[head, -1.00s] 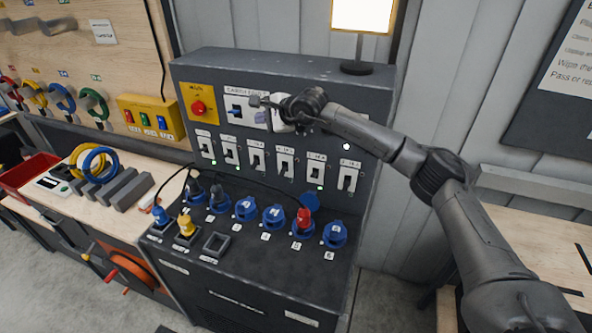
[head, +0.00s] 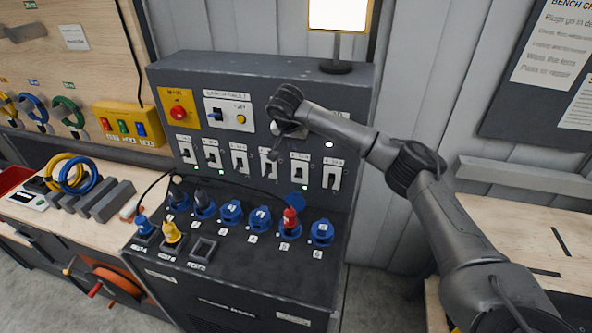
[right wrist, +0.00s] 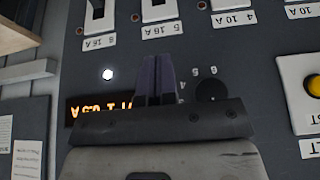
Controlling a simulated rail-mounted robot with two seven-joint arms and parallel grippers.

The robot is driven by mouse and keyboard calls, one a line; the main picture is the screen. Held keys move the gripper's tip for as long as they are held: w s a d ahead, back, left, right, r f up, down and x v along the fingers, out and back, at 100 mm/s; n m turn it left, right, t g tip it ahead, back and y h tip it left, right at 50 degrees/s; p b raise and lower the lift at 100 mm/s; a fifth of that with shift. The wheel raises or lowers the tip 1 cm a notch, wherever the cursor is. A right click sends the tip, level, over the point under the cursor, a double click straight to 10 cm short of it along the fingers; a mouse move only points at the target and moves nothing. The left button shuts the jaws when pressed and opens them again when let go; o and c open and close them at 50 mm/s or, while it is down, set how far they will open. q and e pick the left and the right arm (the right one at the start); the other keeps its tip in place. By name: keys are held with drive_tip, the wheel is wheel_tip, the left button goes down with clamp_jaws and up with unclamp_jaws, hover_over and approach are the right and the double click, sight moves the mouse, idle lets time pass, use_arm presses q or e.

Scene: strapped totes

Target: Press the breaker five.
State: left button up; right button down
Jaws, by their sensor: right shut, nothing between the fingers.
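The breaker panel (head: 255,110) is a grey sloped-top box with a row of white numbered breakers. Breaker five (head: 300,172) is second from the right in the row; it also shows upside down at the top of the right wrist view (right wrist: 159,10), with its label "5 16 A" below it. My left gripper is not in view.
Breaker six (head: 332,174) is right of five, breaker four (head: 267,165) left of it. Below are blue sockets, one with a red plug (head: 291,219). A red button (head: 179,111) on a yellow plate sits upper left. A lamp (head: 337,40) stands on top.

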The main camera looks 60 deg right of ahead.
idle(0.3)
hover_over(297, 175)
drive_tip(key=f, duration=0.9)
drive_tip(key=shift+w+d, duration=0.2)
drive_tip(key=shift+d, duration=0.1)
drive_tip(key=f, duration=0.1)
drive_tip(key=a+f, duration=0.1)
drive_tip(key=shift+s+f, duration=0.15)
drive_tip(key=shift+f, duration=0.25)
drive_tip(key=shift+a+f, duration=0.1)
drive_tip(key=shift+f, duration=0.45)
drive_tip(key=shift+s+a+f+p, duration=0.1)
drive_tip(key=shift+a+p, duration=0.05)
drive_tip(key=shift+p, duration=0.3)
